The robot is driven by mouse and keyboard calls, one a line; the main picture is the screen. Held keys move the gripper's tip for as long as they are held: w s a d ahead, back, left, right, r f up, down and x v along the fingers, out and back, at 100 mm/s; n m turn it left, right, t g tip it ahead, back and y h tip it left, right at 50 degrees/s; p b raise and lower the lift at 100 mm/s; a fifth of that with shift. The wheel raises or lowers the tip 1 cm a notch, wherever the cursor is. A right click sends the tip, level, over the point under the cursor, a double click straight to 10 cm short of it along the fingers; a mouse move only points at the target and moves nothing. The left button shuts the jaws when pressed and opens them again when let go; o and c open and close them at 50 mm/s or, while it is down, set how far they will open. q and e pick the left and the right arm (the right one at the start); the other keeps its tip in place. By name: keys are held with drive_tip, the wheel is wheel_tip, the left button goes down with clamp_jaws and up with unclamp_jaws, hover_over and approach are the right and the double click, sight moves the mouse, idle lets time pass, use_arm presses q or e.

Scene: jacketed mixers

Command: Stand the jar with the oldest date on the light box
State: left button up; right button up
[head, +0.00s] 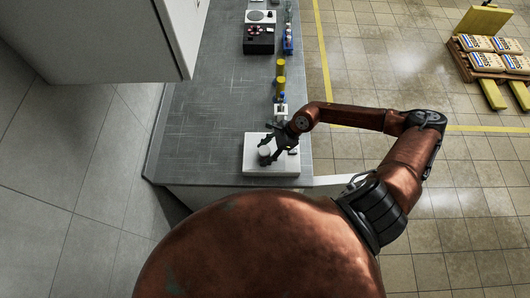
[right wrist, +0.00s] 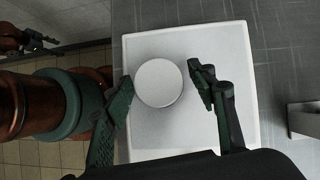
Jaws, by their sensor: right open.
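The light box (head: 252,166) is a flat white panel at the near end of the grey counter. It also fills the middle of the right wrist view (right wrist: 190,40). A jar with a round white lid (right wrist: 158,82) stands upright on it, seen from above; the jar also shows in the head view (head: 264,152). Its date is not visible. My right gripper (right wrist: 160,82) is open, with a finger on each side of the jar; contact is not clear.
Two yellow cylinders (head: 280,67) stand farther along the counter, behind a small white stand (head: 281,110) with a blue item. A dark device (head: 259,40) and a blue rack (head: 288,42) are beyond. A wall cabinet (head: 165,35) overhangs on the left. The counter's left part is clear.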

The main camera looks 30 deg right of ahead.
drive_tip(key=b+v, duration=0.1)
drive_tip(key=v, duration=1.1)
drive_tip(key=shift+b, duration=0.4)
drive_tip(key=shift+a, duration=0.15)
